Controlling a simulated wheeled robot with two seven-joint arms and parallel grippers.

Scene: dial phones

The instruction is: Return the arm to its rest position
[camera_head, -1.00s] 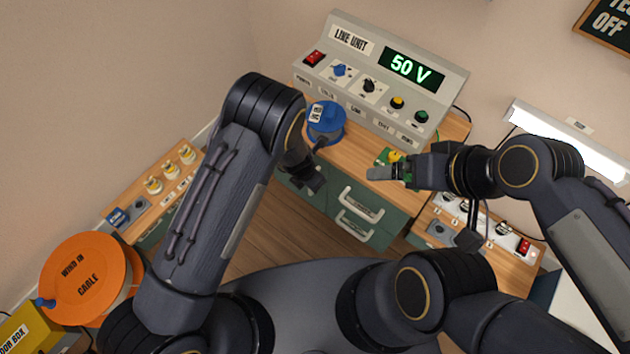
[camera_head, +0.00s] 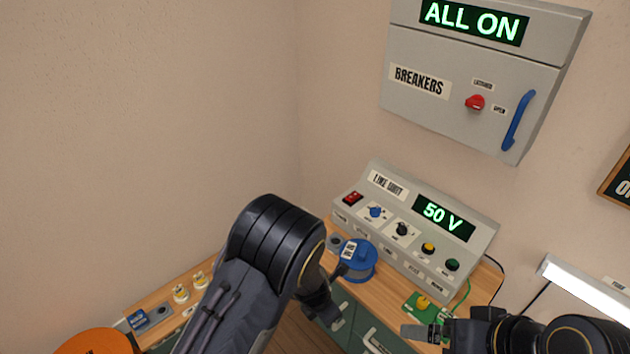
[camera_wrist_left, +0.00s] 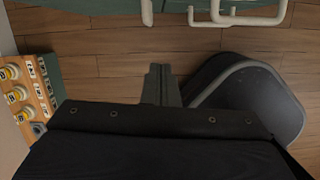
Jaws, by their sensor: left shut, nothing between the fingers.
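My left arm comes in from the lower left in the head view. Its gripper (camera_head: 326,314) hangs in front of the green drawer cabinet, below the blue reel, pointing down. In the left wrist view its fingers (camera_wrist_left: 160,84) are together and empty over the wooden floor (camera_wrist_left: 120,75). My right gripper (camera_head: 412,333) is at the bottom of the head view, beside the green board (camera_head: 418,310) with a yellow knob. Only the side of its fingers shows, so its opening cannot be told.
The line unit (camera_head: 385,268) reads 50 V on the wooden bench, with a blue reel (camera_head: 360,262) before it. Above hangs the breaker box (camera_head: 440,55) reading ALL ON. Yellow-and-white parts (camera_head: 181,293) stand at left. An orange drum (camera_head: 92,343) is lower left. Drawer handles (camera_wrist_left: 240,17) are near.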

